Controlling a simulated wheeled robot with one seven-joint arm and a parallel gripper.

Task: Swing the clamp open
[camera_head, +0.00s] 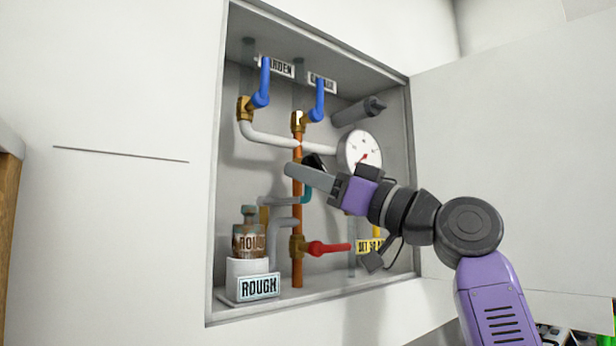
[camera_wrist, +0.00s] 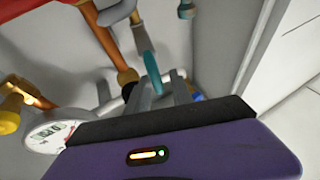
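I cannot make out a clear clamp shape. A teal curved handle-like part (camera_head: 307,191) sits by the upright copper pipe (camera_head: 297,222), at the end of a grey pipe piece, and may belong to it. My gripper (camera_head: 302,166) reaches into the cabinet from the right, in front of the copper pipe and just above the teal part. Its fingers are apart. In the wrist view the teal part (camera_wrist: 152,70) points down toward the gap between my two grey fingers (camera_wrist: 162,92). I cannot tell whether they touch it.
The open cabinet (camera_head: 216,200) holds a white gauge (camera_head: 360,148), blue-handled valves (camera_head: 261,85), a red lever (camera_head: 328,249), a grey cylinder (camera_head: 358,111) and a bottle (camera_head: 248,230) on a white stand (camera_head: 246,272). A white door (camera_head: 500,150) stands open at the right.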

